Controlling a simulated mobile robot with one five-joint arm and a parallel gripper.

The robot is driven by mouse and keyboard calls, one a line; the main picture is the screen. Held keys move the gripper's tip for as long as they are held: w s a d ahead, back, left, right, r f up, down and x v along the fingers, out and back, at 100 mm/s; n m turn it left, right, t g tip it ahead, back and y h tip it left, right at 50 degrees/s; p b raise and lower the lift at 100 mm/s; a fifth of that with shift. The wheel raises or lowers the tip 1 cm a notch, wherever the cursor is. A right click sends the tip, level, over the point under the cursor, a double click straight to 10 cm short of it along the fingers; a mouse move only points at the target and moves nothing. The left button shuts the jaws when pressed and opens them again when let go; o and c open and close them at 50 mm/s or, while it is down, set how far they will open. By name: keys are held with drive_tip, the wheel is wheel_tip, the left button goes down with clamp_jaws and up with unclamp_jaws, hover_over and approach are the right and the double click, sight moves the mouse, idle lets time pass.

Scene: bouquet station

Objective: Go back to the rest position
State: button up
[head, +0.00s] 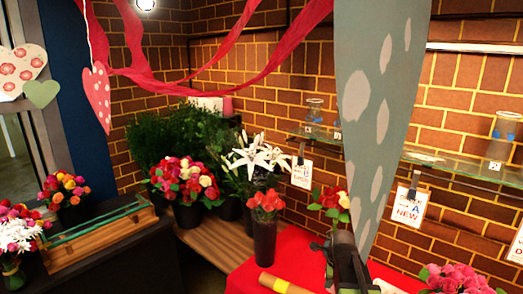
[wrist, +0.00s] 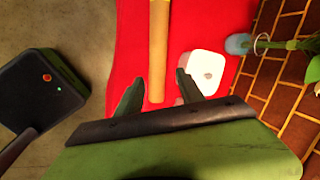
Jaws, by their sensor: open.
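My gripper (head: 345,262) is over the red-covered table (head: 240,285) at the bottom of the head view. In the wrist view my gripper (wrist: 158,80) is open, its two dark fingers apart. A tan rod (wrist: 158,40) lies on the red cloth, its near end showing between the fingers; I cannot tell how far below them it is. Neither finger appears to touch it. The tan rod with a yellow band (head: 283,284) also shows in the head view. No rest position is marked in either view.
A white rounded box (wrist: 206,72) sits right of the rod. A dark vase of red flowers (head: 265,240) stands on the table. A large spotted grey-green shape (head: 375,90) blocks part of the head view. A glass shelf (head: 440,162) runs along the brick wall.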

drive_tip(key=s+a+f+n+g+b, duration=0.1)
drive_tip(key=s+a+f+n, duration=0.15)
drive_tip(key=a+n, duration=0.2)
drive_tip(key=s+a+f+n+g+b, duration=0.1)
drive_tip(key=s+a+n, duration=0.3)
drive_tip(key=a, duration=0.2)
drive_tip(key=s+n+g, duration=0.2)
drive_tip(key=s+n, duration=0.6)
drive_tip(key=n, duration=0.4)
drive_tip(key=shift+a+f+n+p, duration=0.2)
drive_tip(key=shift+f+n+p, duration=0.05)
drive_tip(key=shift+n+p, duration=0.1)
